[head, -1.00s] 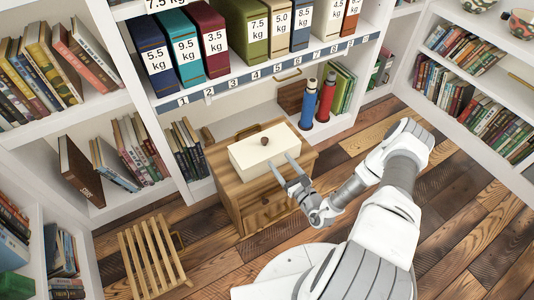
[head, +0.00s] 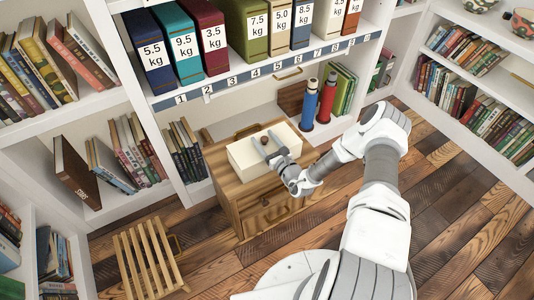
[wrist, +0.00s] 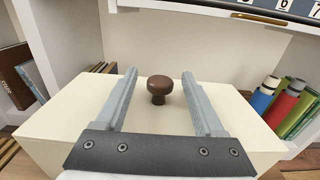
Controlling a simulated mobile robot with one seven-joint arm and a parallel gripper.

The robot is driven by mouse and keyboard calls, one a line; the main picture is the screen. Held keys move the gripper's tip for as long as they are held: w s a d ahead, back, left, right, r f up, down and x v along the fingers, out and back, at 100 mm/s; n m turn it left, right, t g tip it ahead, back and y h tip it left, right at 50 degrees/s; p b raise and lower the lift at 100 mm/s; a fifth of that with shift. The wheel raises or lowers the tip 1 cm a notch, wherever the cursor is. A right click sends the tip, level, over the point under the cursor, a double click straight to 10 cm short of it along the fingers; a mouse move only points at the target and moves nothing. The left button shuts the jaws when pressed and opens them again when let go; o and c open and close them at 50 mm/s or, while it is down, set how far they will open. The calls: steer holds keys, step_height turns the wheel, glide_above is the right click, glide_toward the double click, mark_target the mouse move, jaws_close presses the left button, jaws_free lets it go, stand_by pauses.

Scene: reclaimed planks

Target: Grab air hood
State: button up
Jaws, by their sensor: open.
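What seems to be the air hood is a cream box-shaped cover (head: 243,157) with a round brown knob (head: 264,139) on top. It sits on a small wooden cabinet (head: 231,201). My gripper (head: 265,140) is open over the cover, its two fingers pointing toward the knob. In the wrist view the knob (wrist: 159,88) stands upright between the finger tips, with space on both sides and slightly beyond or level with them; the exact depth is unclear. The cover's top (wrist: 75,105) spreads under the fingers. What is beneath the cover is hidden.
Blue (head: 309,104) and red (head: 327,98) bottles stand right of the cabinet, beside green books. A shelf of weight-labelled binders (head: 187,45) overhangs behind. A slatted wooden stool (head: 146,258) is at the lower left. Plank floor lies open at the right.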

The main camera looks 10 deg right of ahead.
jaws_close()
steer(key=shift+r, duration=0.15)
stand_by(0.4)
